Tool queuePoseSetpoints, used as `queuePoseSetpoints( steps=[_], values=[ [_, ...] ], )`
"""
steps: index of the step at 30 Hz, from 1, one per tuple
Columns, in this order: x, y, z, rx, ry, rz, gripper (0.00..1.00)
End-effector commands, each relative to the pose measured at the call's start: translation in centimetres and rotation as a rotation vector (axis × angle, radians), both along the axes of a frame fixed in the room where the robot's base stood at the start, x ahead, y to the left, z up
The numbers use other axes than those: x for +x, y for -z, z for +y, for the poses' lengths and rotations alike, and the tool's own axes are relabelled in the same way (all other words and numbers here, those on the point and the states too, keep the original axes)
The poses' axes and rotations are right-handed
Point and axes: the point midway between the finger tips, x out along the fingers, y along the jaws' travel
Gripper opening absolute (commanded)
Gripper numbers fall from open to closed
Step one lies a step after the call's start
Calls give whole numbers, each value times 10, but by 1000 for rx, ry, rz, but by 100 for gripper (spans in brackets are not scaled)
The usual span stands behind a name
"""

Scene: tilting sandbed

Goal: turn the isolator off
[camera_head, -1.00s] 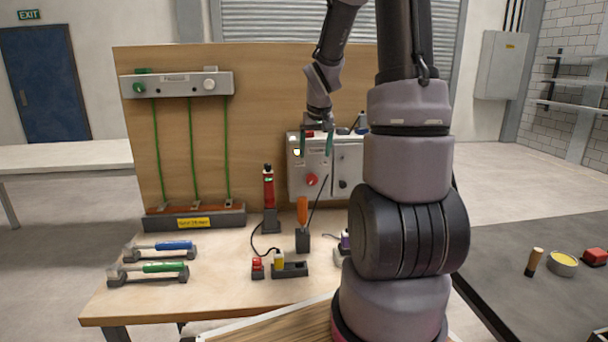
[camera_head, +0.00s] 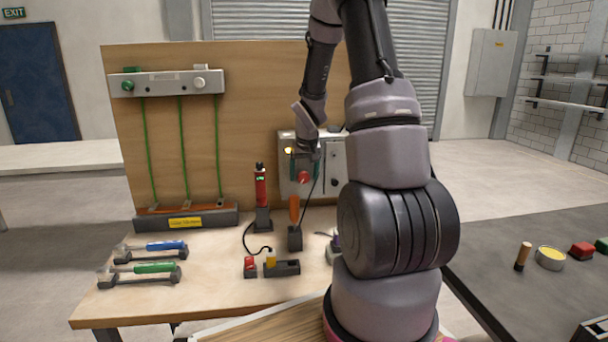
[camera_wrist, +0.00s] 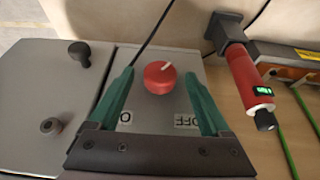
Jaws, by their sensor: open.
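The isolator is a round red knob with a white pointer mark, on the grey front of a box (camera_head: 285,182) fixed to the wooden board. The knob shows in the head view (camera_head: 303,178) and in the wrist view (camera_wrist: 158,80). In the wrist view its mark points up and slightly right, away from the upside-down OFF label (camera_wrist: 187,121) and a partly hidden label at left. My gripper (camera_wrist: 160,75) is open, its green fingers on either side of the knob with gaps showing. In the head view my gripper (camera_head: 305,163) is just above the knob, partly covering the box.
A red handheld device (camera_head: 261,190) with a green display stands left of the box. An orange-handled tool (camera_head: 294,212) stands in a block below, with a thin dark rod or cable near my gripper. The grey door (camera_wrist: 50,95) beside the knob has two dark knobs.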

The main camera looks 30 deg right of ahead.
Motion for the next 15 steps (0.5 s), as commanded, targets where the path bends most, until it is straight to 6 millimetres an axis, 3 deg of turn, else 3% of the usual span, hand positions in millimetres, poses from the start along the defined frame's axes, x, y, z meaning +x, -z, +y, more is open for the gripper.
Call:
queuePoseSetpoints(
  steps=[2, 8, 9, 15],
  values=[
    [0, 0, 0, 0, 0, 0, 82],
    [0, 0, 0, 0, 0, 0, 5],
    [0, 0, 0, 0, 0, 0, 0],
    [0, 0, 1, -6, -1, 2, 0]
  ],
)
